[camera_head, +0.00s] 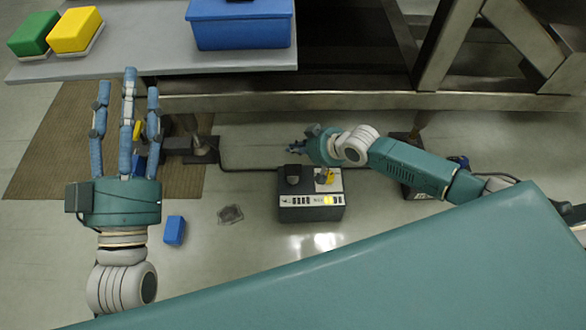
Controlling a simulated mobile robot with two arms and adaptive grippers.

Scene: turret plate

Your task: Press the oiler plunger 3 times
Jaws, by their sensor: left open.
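A small dark box-shaped unit (311,206) stands on the floor near the middle, with white marks and a yellow label on its front. On its top are a black knob-like part (293,174) and a small yellow-and-grey part (325,177); I cannot tell which is the oiler plunger. My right gripper (300,146) is just above and behind the unit in the picture, its fingers small and pointing left; whether it touches anything is unclear. My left gripper (128,86) is open and empty at the left, its fingers stretched towards the table edge, well apart from the unit.
A grey table (180,55) at the top left bears a green box (32,34), a yellow box (76,29) and a blue bin (242,28). A metal frame (340,102) crosses behind. A blue block (174,230) and a dark flat piece (230,214) lie on the floor.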

